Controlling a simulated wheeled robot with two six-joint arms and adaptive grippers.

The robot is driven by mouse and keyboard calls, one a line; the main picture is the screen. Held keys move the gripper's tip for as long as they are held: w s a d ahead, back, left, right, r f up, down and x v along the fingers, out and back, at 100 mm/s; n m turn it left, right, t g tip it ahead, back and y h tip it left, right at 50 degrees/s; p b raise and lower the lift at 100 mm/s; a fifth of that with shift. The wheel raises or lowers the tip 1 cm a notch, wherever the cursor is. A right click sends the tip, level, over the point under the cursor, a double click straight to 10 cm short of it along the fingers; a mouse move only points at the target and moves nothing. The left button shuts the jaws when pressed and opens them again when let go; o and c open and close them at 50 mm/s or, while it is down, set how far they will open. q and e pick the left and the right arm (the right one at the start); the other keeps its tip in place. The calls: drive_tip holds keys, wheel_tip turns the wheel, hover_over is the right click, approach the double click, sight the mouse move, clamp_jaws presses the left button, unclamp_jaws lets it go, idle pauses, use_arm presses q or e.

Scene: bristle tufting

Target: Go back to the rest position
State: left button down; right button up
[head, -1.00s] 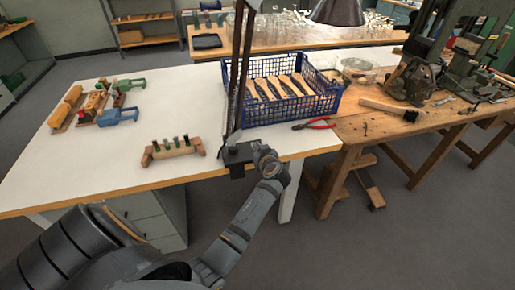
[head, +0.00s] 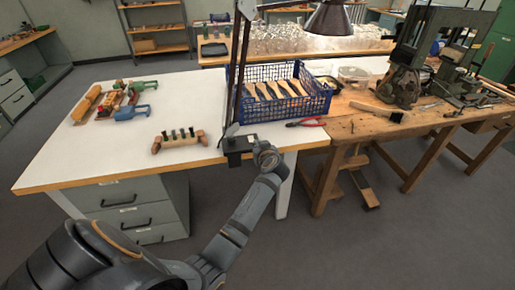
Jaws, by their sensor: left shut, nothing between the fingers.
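My left arm comes in from the lower left and reaches up to the front edge of the white table (head: 85,160). My left gripper (head: 263,148) is at its end, small and seen mostly from behind the wrist. It is shut and holds nothing. It is just right of the lamp's black clamp (head: 236,147); I cannot tell whether they touch. The fingertips are hard to make out. My right gripper is not in view.
A blue crate (head: 256,113) of wooden handles stands behind my left gripper, with red pliers (head: 306,122) to its right. A wooden tuft holder (head: 178,142) lies left. A wooden workbench (head: 350,125) adjoins on the right. Grey floor is open in front.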

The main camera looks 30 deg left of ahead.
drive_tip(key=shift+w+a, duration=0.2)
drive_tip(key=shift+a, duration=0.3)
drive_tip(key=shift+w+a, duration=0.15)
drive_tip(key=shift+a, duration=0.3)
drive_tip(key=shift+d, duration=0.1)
